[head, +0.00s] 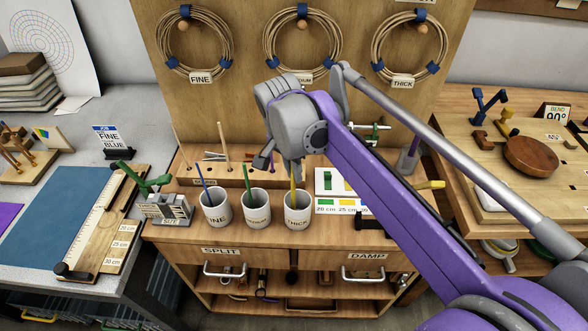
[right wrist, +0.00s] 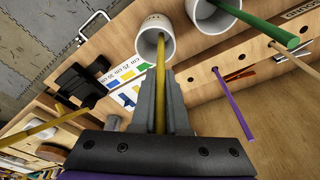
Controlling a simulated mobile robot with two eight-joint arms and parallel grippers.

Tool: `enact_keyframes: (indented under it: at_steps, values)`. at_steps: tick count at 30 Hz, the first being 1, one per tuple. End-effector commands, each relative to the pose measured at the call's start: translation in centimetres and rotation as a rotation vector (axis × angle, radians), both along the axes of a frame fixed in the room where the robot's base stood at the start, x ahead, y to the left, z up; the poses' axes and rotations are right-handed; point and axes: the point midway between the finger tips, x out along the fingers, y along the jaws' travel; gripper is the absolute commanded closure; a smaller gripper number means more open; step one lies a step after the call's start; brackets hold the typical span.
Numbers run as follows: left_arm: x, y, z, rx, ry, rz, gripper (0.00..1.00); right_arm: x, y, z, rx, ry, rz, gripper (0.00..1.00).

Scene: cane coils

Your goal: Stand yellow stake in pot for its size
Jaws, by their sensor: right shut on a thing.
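The yellow stake (head: 293,183) is upright in my right gripper (head: 292,172), over the white pot marked THICK (head: 297,214). In the right wrist view my right gripper (right wrist: 160,103) is shut on the yellow stake (right wrist: 160,68), and the stake's lower end shows within the mouth of the THICK pot (right wrist: 153,22). Whether it touches the pot's bottom is hidden. The FINE pot (head: 216,213) holds a blue stake (head: 203,183). The middle pot (head: 256,213) holds a green stake (head: 247,181). My left gripper is not in view.
A wooden block with holes (head: 217,175) and upright sticks stands behind the pots. A colour-and-length card (head: 338,205) is right of the THICK pot. Cane coils (head: 194,48) hang on the back board. A measuring board (head: 103,232) lies on the left bench.

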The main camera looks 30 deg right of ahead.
Motion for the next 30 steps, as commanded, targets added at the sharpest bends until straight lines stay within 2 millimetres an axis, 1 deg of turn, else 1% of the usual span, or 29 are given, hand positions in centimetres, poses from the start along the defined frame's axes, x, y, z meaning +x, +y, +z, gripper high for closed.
enact_keyframes:
  at_steps: [30]
  values:
    - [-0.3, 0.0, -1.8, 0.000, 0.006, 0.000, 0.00, 0.0, 0.0, -3.1, 0.000, 0.000, 0.000, 1.00]
